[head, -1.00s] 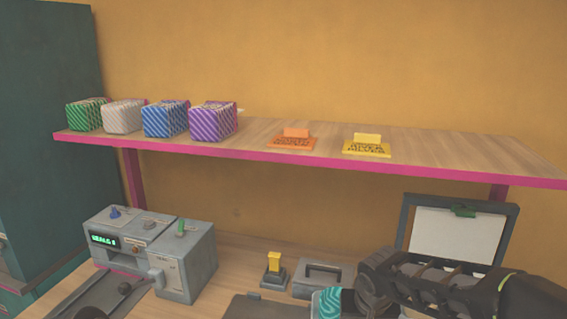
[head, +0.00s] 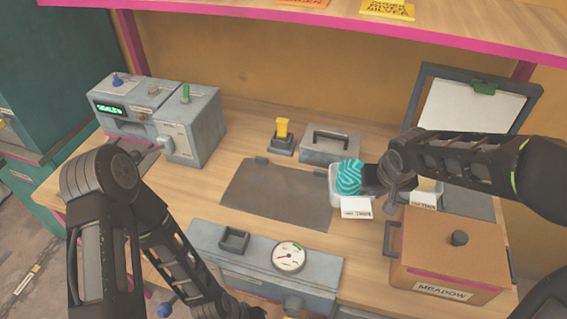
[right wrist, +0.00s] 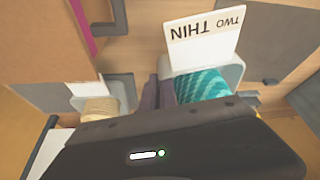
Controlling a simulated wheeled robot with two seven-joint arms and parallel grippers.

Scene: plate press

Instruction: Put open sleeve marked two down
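A teal striped sleeve (head: 349,176) sits in a pale tray on the bench; it also shows in the right wrist view (right wrist: 203,87). The card (right wrist: 205,38) at that tray reads "TWO THIN" and shows in the head view (head: 357,208). My right gripper (head: 372,180) is low beside the sleeve, at its right in the head view. Its dark fingers (right wrist: 165,92) stand close together next to the teal sleeve; whether they hold its edge is hidden. My left arm runs down to the bottom edge, and its gripper does not clearly show.
A second tray with a beige roll (right wrist: 99,108) lies on the gripper's other side. A brown box marked MEADOW (head: 455,250) and a grey gauge unit (head: 265,262) stand in front. A dark mat (head: 278,194) lies bare. A machine (head: 165,120) stands back left; a shelf overhangs.

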